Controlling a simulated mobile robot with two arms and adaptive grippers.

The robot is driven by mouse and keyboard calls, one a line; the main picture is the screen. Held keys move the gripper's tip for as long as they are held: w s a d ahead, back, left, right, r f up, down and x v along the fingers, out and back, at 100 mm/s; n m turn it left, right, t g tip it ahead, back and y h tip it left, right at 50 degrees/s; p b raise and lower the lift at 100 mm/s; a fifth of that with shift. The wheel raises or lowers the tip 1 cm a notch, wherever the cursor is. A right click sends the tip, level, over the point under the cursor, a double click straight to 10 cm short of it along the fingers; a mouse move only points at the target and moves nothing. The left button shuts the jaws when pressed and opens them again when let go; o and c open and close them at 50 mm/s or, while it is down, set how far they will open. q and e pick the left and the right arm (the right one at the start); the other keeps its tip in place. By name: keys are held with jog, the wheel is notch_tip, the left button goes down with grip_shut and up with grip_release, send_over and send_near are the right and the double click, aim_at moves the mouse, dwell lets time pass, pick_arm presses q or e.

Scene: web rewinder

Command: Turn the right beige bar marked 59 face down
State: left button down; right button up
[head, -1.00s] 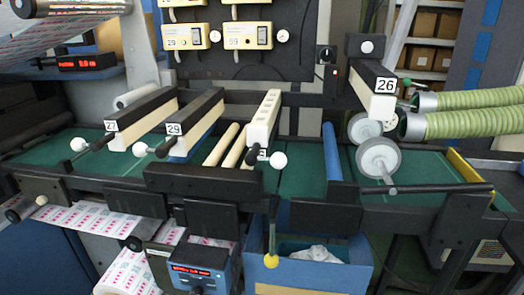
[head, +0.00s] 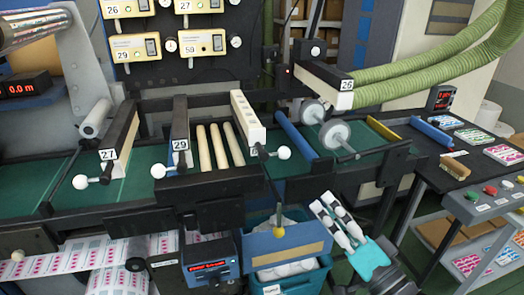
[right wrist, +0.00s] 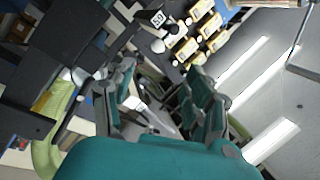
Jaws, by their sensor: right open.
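The right beige bar (head: 248,118) lies lengthwise over the web table in the head view, its pale face with a row of dark marks upward. Its near end has a white ball handle (head: 284,153); its number is mostly hidden there. A plate reading 59 (right wrist: 158,18) shows near the top of the right wrist view. My right gripper (head: 322,203) is open and empty, in front of the table, below and to the right of the bar, apart from it. It also shows in the right wrist view (right wrist: 160,70). My left gripper is not in view.
Bars marked 27 (head: 119,140) and 29 (head: 180,130) lie to the left with dark tops. Several pale rollers (head: 212,146) lie between 29 and the beige bar. A blue roller (head: 295,135) and grey wheels (head: 334,134) stand right. A teal bin (head: 290,278) is below.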

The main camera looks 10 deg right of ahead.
aim_at(288, 156)
jog(key=p+x, duration=0.1)
jog(key=x, duration=0.4)
jog(key=p+x, duration=0.1)
jog(key=x, duration=0.4)
jog(key=p+x, duration=0.1)
jog(key=x, duration=0.5)
jog(key=shift+d+r+p, duration=0.3)
jog(key=shift+x, duration=0.75)
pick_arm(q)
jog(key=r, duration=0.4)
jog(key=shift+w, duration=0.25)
pick_arm(e)
jog(key=shift+a+f, duration=0.1)
jog(key=shift+f, duration=0.05)
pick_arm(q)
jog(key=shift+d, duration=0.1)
pick_arm(e)
jog(key=shift+c, duration=0.2)
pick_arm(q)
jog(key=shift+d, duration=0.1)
pick_arm(e)
grip_shut()
jog(key=shift+f, duration=0.1)
